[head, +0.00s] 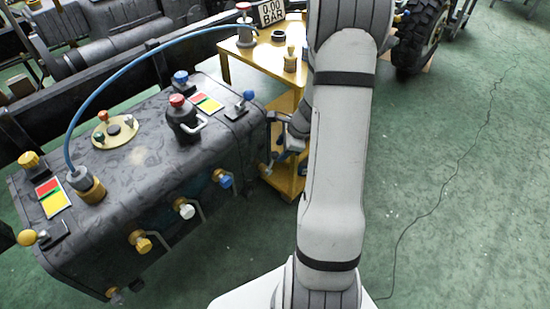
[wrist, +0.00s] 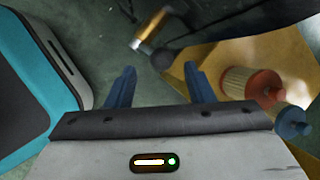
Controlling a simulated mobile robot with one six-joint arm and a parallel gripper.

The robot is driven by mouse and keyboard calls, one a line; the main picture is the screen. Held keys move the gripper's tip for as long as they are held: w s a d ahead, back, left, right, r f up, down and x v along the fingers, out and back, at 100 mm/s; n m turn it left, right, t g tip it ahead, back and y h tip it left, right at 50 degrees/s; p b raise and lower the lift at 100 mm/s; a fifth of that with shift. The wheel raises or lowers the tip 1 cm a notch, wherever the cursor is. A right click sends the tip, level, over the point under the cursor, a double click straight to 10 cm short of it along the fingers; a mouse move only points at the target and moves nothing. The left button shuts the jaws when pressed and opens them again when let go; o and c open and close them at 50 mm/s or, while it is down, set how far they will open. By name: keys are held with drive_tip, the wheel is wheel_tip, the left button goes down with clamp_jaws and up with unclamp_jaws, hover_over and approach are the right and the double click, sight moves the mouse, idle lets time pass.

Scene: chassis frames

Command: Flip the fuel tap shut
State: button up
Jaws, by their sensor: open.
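A dark fuel tank (head: 150,130) fills the left of the head view. Its front side carries yellow (head: 145,243), white (head: 186,209) and blue (head: 223,178) taps with bent metal levers. I cannot tell which one is the fuel tap. My gripper (head: 274,160) is beyond the tank's right end, beside the yellow cart, partly hidden by my arm. In the wrist view, its blue fingers (wrist: 162,88) are spread apart with nothing between them. A blurred orange and white fitting (wrist: 150,38) lies ahead of the fingertips, apart from them.
The yellow cart (head: 248,58) holds a gauge reading 0.00 BAR (head: 271,12) and small fittings. A blue hose (head: 130,68) arches from tank to cart. In the wrist view, a red and cream fitting (wrist: 252,84) is close right of the fingers. Green floor (head: 450,200) is open at right.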

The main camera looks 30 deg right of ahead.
sight(278, 154)
drive_tip(key=shift+b+x, duration=0.45)
drive_tip(key=shift+x, duration=1.05)
drive_tip(key=shift+c, duration=0.3)
